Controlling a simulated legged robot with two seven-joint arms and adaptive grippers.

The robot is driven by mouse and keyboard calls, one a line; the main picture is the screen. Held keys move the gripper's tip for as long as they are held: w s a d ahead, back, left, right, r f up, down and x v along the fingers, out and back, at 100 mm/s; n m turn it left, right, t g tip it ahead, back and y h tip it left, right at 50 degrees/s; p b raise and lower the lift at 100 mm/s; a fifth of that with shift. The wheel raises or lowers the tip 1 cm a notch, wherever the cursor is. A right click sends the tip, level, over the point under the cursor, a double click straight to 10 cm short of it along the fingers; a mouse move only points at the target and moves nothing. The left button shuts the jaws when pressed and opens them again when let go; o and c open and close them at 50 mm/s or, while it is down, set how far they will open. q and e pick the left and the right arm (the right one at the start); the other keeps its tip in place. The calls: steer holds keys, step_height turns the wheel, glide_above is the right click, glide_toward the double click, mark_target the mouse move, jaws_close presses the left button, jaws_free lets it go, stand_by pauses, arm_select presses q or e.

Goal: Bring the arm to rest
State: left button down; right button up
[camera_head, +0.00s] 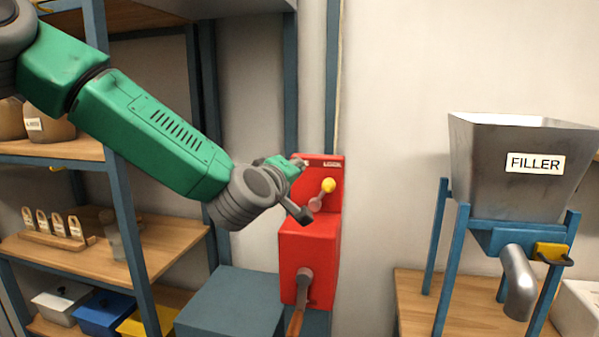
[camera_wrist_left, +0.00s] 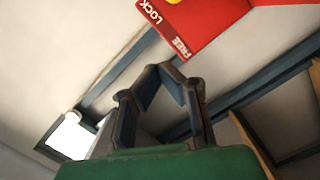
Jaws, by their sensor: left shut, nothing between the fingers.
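My left arm comes in from the upper left in the head view. Its gripper (camera_head: 303,190) is just in front of the red box (camera_head: 309,258) with the LOCK label, near the yellow knob (camera_head: 328,185). I cannot tell from the head view whether it touches the box. In the left wrist view the fingers (camera_wrist_left: 168,72) meet at their tips with nothing between them. The red panel (camera_wrist_left: 200,25) with LOCK and FREE lettering lies beyond the fingertips there, with part of the yellow knob at the top edge. My right gripper is not in view.
A shelf rack (camera_head: 120,200) with jars, tags and coloured bins stands at the left. A grey-blue box (camera_head: 232,302) is below the arm. A metal hopper labelled FILLER (camera_head: 500,185) stands on a blue frame at the right. Open space lies between the red box and the hopper.

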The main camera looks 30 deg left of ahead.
arm_select(q)
steer(key=shift+a+f, duration=0.2)
steer(key=shift+a, duration=0.05)
steer(key=s+d+f+m+g+h+b, duration=0.1)
steer(key=s+d+f+m+g+b, duration=0.3)
steer(key=f, duration=0.9)
steer(key=s+f+m+g, duration=0.1)
steer(key=s+f, duration=0.4)
steer(key=f, duration=0.8)
steer(key=s+d+f+m+g+h+b, duration=0.1)
steer(key=s+f+m+g+b, duration=0.3)
steer(key=f, duration=0.9)
steer(key=s+a+f+m+g+b, duration=0.1)
steer(key=s+f+m+g+b, duration=0.1)
steer(key=s+f, duration=0.8)
steer(key=s+a+f+m+g+b, duration=0.1)
steer(key=s+f+g, duration=0.4)
steer(key=s+f, duration=0.5)
steer(key=s+m+b, duration=0.1)
steer(key=s, duration=0.7)
steer(key=shift+a+f+m+y, duration=0.3)
steer(key=shift+a+f, duration=0.05)
steer(key=shift+a, duration=0.05)
